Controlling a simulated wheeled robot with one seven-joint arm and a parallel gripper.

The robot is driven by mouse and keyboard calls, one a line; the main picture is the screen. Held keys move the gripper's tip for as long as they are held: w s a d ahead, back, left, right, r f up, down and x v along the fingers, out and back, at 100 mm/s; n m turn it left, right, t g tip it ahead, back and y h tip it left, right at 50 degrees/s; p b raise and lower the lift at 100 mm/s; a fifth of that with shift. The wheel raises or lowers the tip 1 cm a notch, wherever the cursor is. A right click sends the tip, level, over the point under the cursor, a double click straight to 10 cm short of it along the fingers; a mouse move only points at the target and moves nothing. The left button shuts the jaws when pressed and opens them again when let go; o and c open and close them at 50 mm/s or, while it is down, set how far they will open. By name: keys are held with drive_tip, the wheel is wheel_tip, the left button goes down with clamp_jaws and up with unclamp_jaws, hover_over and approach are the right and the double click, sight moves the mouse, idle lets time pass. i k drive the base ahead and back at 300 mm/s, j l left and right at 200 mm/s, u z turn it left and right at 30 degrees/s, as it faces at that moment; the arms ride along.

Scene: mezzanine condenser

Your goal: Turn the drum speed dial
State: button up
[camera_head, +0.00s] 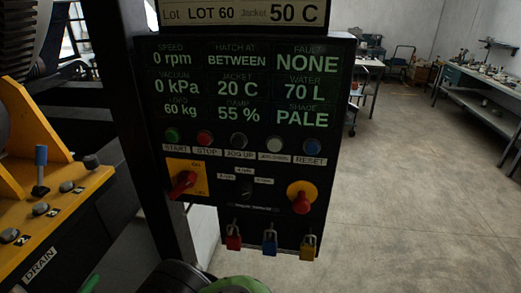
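A dark control panel (170,90) stands upright in the middle of the view. A small black dial (246,191) sits in its lower middle, with small white labels to its left, above and right. The print on these labels and on the strip below is too small to read surely, but this looks like the drum speed dial. Its pointer direction cannot be made out. The panel screen (242,87) reads SPEED 0 rpm. A dark and green shape at the bottom edge, below the panel, seems to be part of my arm. No gripper fingers show.
A red rotary handle (183,184) on a yellow plate is left of the dial; a red knob (301,202) on yellow is right. Buttons (239,140) run above. Padlocks (270,242) hang below. A yellow console (60,215) stands left. The floor (420,190) at right is clear.

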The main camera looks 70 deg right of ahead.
sight(244, 188)
drive_tip(key=z, duration=2.15)
